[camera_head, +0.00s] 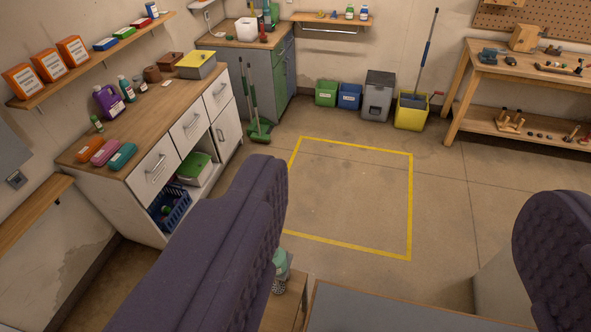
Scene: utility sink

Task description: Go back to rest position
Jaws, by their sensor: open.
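My gripper (405,205) shows as two large dark purple padded fingers, one at the lower left and one at the right edge. The fingers stand wide apart, and nothing is held between them. Through the gap I see bare concrete floor with a yellow taped square (412,205).
A grey-topped surface (400,312) lies close below, with a small pale green object (281,262) beside the left finger. A wooden workbench (470,70) stands at the right back. Bins and a yellow mop bucket (411,112) line the back wall. Mid-floor is clear.

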